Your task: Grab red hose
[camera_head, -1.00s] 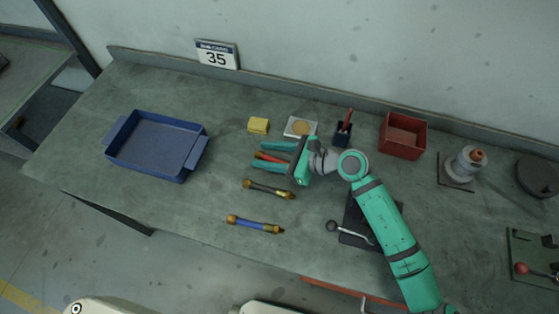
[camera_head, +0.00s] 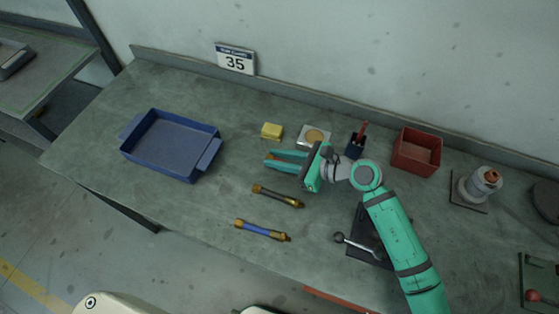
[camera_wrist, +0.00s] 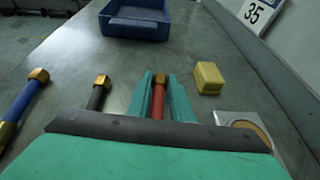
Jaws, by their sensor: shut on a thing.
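The red hose (camera_wrist: 158,104) has a brass end and lies between the two fingers of my gripper (camera_wrist: 160,85) in the wrist view. The gripper is shut on it, and the palm hides the hose's near part. In the head view my teal gripper (camera_head: 286,161) points left over the middle of the bench, and its fingers hide the hose there. Whether the hose touches the bench is hard to tell.
A black hose (camera_head: 278,196) and a blue hose (camera_head: 262,230) lie in front of the gripper. A yellow block (camera_head: 272,131) is behind it. A blue tray (camera_head: 170,147) stands at left, with clear bench between. A red box (camera_head: 416,152) stands at back right.

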